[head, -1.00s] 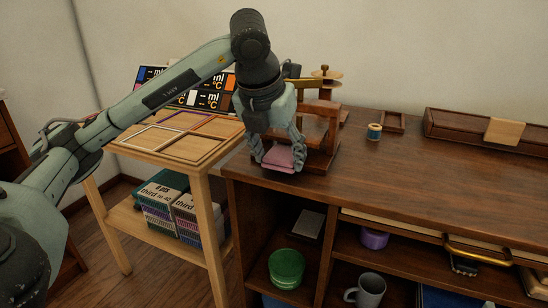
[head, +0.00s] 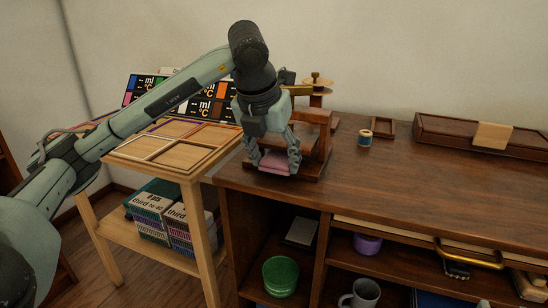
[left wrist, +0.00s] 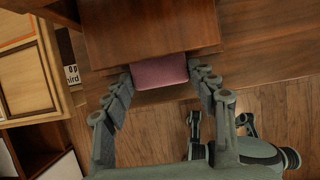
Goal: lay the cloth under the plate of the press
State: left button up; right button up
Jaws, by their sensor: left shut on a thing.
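My left gripper (head: 273,165) is shut on a folded pink cloth (head: 274,161) at the front of the wooden press (head: 312,136), low over its base. In the left wrist view the cloth (left wrist: 160,70) lies between the two fingertips (left wrist: 165,80). Its far edge is hidden by a broad wooden part of the press (left wrist: 148,28); how far it reaches under the plate I cannot tell. The press has a round brass wheel on top. Part of what looks like my right gripper (left wrist: 222,128) shows behind a left finger, with its jaws unclear.
The press stands on the left end of a dark wooden cabinet (head: 420,190). A blue spool (head: 365,139), a small tray (head: 383,127) and a long box (head: 460,138) stand to the right. A lighter table (head: 190,160) with frames is at left. The cabinet's middle top is clear.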

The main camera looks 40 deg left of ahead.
pick_arm(q)
jog(key=o, duration=0.9)
jog(key=shift+o, duration=1.6)
jog(key=v, duration=1.2)
